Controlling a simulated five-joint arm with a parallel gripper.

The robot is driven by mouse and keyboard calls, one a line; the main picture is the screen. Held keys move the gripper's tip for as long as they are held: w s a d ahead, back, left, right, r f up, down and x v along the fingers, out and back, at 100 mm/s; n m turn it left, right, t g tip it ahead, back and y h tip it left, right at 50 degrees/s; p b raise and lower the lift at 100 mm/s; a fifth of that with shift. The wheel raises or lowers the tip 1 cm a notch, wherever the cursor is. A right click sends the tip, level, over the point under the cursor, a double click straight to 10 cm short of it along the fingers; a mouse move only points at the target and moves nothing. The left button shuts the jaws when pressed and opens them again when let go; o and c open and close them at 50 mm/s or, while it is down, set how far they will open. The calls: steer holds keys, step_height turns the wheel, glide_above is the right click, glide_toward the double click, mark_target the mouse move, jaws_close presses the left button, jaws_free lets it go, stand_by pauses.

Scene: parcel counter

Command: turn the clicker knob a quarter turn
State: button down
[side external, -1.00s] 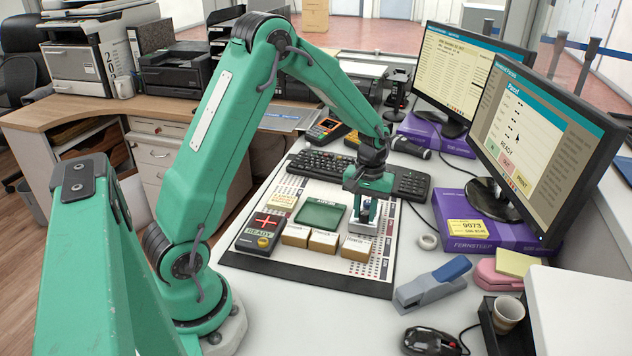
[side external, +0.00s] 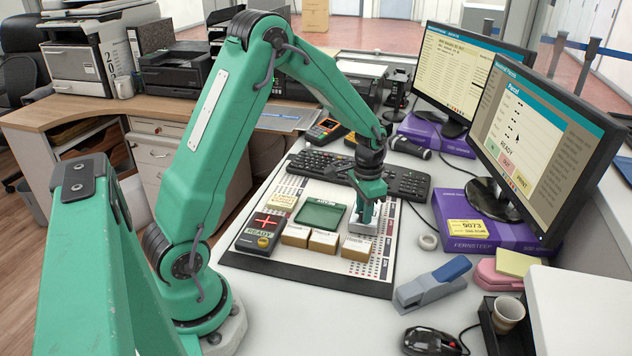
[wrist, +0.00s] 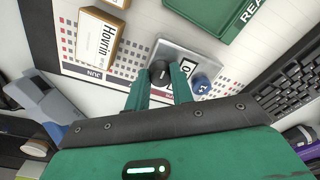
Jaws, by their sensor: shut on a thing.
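The clicker unit (side external: 361,229) is a small light-grey block on the right part of the white printed board. In the wrist view its metal top plate (wrist: 193,56) carries a black round knob (wrist: 161,72) with a white mark and a blue part (wrist: 201,84) beside it. My gripper (side external: 364,217) points down over the unit. In the wrist view my gripper (wrist: 160,80) has its two green fingers on either side of the black knob, shut on it. The fingers hide part of the knob's sides, and the knob is hidden in the side view.
A black keyboard (side external: 405,183) lies just behind.

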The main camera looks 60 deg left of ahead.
steer(key=shift+w+m, duration=0.1)
steer(key=shift+m, duration=0.2)
steer(key=c, duration=1.2)
jaws_free()
step_height(320, 180, up, 7)
steer(key=shift+r, duration=0.4)
steer(key=shift+r, duration=0.1)
